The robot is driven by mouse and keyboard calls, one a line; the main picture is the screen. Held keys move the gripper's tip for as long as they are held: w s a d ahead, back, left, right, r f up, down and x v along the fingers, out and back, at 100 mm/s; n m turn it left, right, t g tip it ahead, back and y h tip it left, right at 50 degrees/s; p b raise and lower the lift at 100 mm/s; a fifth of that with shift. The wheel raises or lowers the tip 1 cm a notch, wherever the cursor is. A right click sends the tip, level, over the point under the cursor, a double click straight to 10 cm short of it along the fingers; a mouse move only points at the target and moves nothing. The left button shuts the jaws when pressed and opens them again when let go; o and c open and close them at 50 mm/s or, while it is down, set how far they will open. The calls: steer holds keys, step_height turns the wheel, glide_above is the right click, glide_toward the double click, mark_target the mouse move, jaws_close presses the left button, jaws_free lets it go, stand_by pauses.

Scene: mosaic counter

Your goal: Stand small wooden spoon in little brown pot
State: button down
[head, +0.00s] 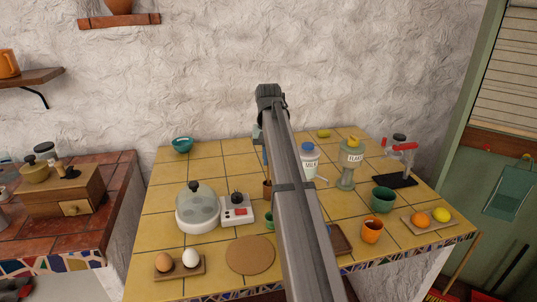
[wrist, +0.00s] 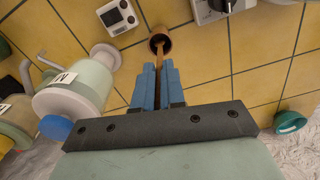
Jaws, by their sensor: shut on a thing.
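The small wooden spoon (wrist: 159,62) is between the blue fingers of my gripper (wrist: 158,72) in the wrist view. My gripper is shut on it. The spoon's far end overlaps the mouth of the little brown pot (wrist: 168,34). I cannot tell how far it goes inside the pot. In the head view the pot (head: 266,190) stands on the yellow tiles, partly hidden behind my arm. The spoon is hidden there, and only a bit of a blue finger shows above the pot.
A white appliance with a red panel (head: 238,209) stands left of the pot. A milk container (head: 310,160) and a pale green jar (head: 346,172) stand to the right. A teal bowl (head: 182,145) is at the back left. Bare tiles lie around the pot's back left.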

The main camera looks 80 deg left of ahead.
stand_by(0.3)
steer(key=c, duration=1.1)
jaws_free()
steer(key=shift+c, duration=0.2)
step_height(320, 180, up, 14)
steer(key=shift+f, duration=0.15)
